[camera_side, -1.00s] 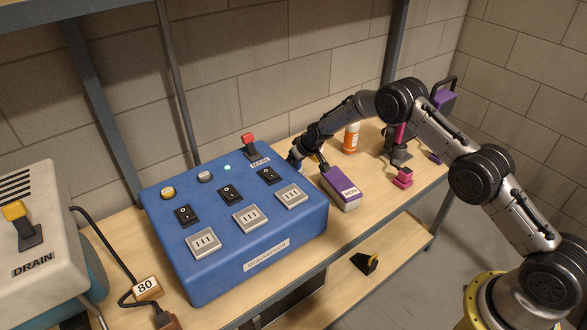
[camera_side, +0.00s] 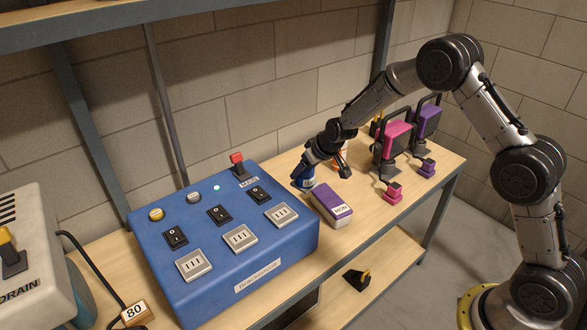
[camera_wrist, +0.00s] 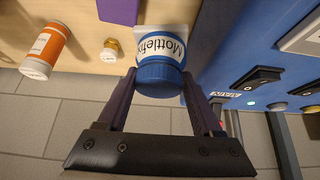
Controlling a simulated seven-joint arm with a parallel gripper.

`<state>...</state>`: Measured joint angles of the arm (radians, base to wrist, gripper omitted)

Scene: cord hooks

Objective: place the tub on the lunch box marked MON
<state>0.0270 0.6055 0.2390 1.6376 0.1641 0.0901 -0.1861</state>
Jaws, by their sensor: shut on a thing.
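The tub (camera_wrist: 159,76) is a blue-lidded container with a white label reading Mottlefix. My gripper (camera_wrist: 162,88) is shut on it, one finger on each side. In the side view the tub (camera_side: 307,178) is partly hidden by my gripper, just behind the lunch box; I cannot tell whether it touches the bench. The lunch box marked MON (camera_side: 331,206) is purple on top with a pale lower part, and lies on the bench to the right of the blue unit. A purple corner of it (camera_wrist: 118,10) shows at the top of the wrist view.
The blue panel box (camera_side: 235,240) with switches and sockets stands close on the left. An orange bottle (camera_wrist: 43,50) and a small yellow-orange piece (camera_wrist: 111,50) stand nearby. Pink (camera_side: 396,138) and purple (camera_side: 428,122) devices stand to the right. The bench in front of them has some free room.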

